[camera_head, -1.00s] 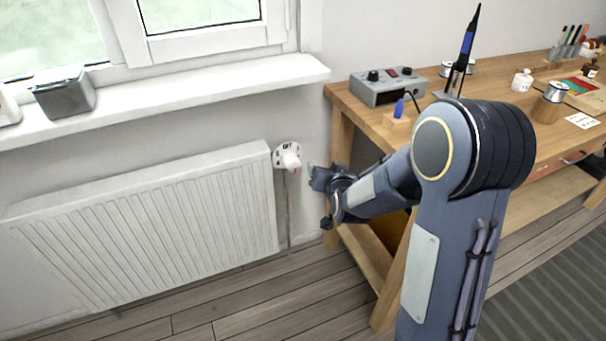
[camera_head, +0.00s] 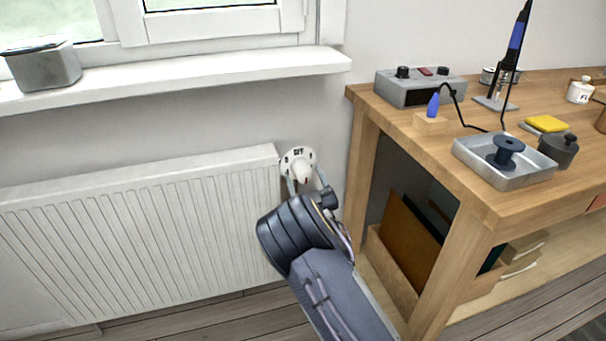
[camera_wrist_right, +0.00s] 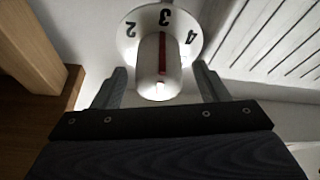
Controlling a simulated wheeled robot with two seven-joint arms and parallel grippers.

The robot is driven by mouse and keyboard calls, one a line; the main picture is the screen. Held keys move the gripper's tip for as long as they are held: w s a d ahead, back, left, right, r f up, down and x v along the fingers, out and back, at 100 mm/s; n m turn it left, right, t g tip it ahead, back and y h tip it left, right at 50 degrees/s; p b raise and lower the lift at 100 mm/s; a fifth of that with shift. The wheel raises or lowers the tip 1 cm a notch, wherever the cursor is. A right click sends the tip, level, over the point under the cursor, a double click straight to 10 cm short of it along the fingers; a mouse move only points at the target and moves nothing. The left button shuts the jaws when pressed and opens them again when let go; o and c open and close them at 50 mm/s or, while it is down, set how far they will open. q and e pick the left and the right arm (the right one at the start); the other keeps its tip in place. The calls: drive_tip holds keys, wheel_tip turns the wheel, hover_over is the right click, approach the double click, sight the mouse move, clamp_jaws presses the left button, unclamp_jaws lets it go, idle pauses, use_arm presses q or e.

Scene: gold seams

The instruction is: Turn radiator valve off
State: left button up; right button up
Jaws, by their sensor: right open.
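The radiator valve (camera_head: 298,160) is a round white dial on the wall at the radiator's upper right corner, with OFF at its top in the head view. In the right wrist view the white dial (camera_wrist_right: 188,22) shows 2, 3 and 4. Its protruding white knob (camera_wrist_right: 151,72) has a red line at about the 3. My right gripper (camera_head: 307,180) is at the valve, just below the dial's middle. In the wrist view its open fingers (camera_wrist_right: 160,78) stand on either side of the knob, with gaps visible. My left gripper is out of view.
The white radiator (camera_head: 140,240) is left of the valve, under the windowsill (camera_head: 200,78). A wooden workbench (camera_head: 470,190) stands close on the right, holding a grey control box (camera_head: 418,92), a soldering iron (camera_head: 514,48) and a metal tray (camera_head: 530,180).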

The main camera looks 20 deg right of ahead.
drive_tip(key=shift+x, duration=1.35)
drive_tip(key=c, duration=1)
drive_tip(key=shift+n+b, duration=0.3)
